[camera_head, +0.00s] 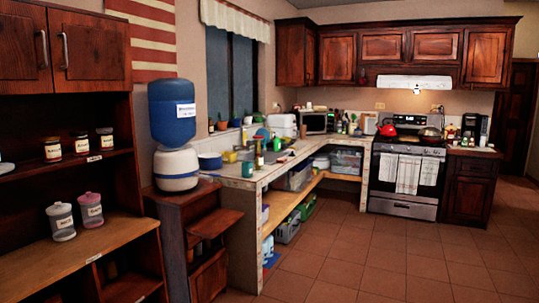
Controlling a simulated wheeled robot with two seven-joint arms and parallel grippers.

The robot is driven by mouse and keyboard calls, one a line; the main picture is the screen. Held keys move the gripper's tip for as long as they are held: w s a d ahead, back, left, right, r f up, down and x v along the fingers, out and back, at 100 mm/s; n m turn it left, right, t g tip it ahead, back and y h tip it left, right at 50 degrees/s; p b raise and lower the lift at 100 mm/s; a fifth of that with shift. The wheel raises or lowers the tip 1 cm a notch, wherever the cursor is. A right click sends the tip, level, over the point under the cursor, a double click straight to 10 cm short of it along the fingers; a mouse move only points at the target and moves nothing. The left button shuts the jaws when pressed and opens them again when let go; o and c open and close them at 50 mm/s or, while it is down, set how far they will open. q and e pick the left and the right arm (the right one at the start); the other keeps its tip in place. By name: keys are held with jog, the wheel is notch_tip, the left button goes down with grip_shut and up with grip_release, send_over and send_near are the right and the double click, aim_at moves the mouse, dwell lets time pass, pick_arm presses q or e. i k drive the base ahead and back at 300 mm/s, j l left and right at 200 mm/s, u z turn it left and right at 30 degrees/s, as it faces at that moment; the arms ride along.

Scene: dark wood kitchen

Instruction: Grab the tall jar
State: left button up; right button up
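Two lidded jars stand side by side on the wooden counter of the left cabinet: a grey jar (62,221) and a pink jar (91,209), both with labels. They look taller than the small jars on the shelf above. That shelf holds a left small jar (53,149), a middle small jar (82,144) and a right small jar (105,139), all dark-lidded with pale labels. All these jars stand upright. Neither of my grippers is in view.
The left cabinet's counter (85,254) is clear in front of the jars. A blue water dispenser (172,120) stands right of it on a wooden stand. A tiled counter (262,174) runs to the stove (408,168). The tiled floor (400,250) is open.

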aim_at(258, 143)
jog(key=i+l+z, duration=0.2)
jog(key=i, duration=0.3)
jog(key=i+z, duration=0.2)
jog(key=i, duration=0.25)
jog(key=i+z, duration=0.1)
jog(key=i, duration=1.35)
jog(key=i+u, duration=0.1)
jog(key=i, duration=0.6)
jog(key=i+l, duration=0.2)
jog(key=i, duration=0.5)
jog(key=i+l+u, duration=0.15)
jog(key=i+u, duration=0.3)
jog(key=i+l+u, duration=0.3)
jog(key=i+u, duration=0.15)
jog(key=i+l+u, duration=0.45)
jog(key=i+l, duration=0.05)
